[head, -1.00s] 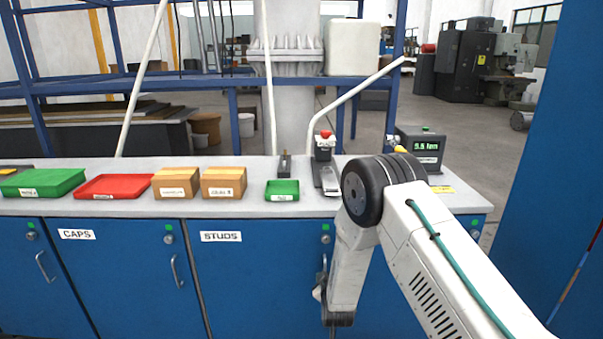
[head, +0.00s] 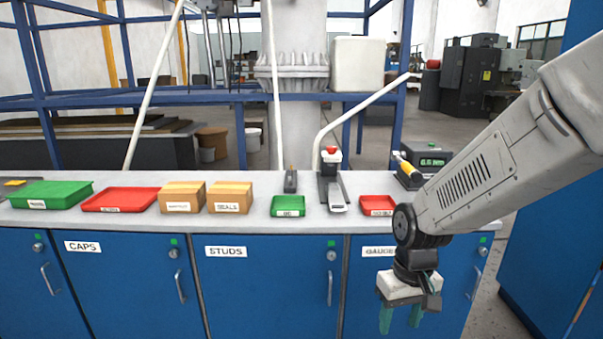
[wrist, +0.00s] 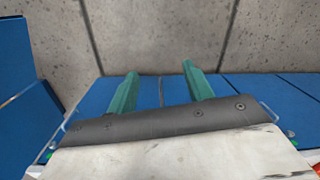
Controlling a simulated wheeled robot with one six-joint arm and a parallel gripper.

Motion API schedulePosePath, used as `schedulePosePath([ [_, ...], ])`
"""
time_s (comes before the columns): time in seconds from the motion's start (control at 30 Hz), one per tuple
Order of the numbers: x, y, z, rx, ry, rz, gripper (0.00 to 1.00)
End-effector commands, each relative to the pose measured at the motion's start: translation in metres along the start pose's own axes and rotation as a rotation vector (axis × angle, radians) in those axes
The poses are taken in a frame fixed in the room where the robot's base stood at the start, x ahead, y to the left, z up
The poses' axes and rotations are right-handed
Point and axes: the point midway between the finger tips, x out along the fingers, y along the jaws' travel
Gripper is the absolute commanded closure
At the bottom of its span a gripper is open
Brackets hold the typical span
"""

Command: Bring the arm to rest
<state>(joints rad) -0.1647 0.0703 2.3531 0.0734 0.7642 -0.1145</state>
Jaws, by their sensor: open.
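My gripper (head: 401,318) hangs pointing down at the lower right in the head view, in front of the blue cabinet doors below the bench top. Its two green fingers stand apart with nothing between them. In the wrist view my gripper (wrist: 155,85) shows the same two fingers open and empty, with blue cabinet fronts and grey concrete floor beyond. My arm comes in from the right edge and bends down at a dark joint.
The grey bench top (head: 240,222) holds a green tray (head: 50,193), red trays, cardboard boxes, a small green bin (head: 288,206), a small red bin (head: 377,205) and a device with a green display (head: 432,161). A blue panel (head: 555,220) stands at the right. Floor shows between bench and panel.

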Motion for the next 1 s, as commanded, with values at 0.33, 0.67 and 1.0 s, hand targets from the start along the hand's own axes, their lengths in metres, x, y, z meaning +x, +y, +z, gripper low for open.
schedulePosePath([
  [0.33,-0.091,0.013,0.134,0.14,-0.087,0.025,0.49],
  [0.67,-0.134,0.019,0.197,0.203,0.085,0.057,0.49],
  [1.0,-0.148,0.022,0.203,0.225,0.162,0.065,0.49],
])
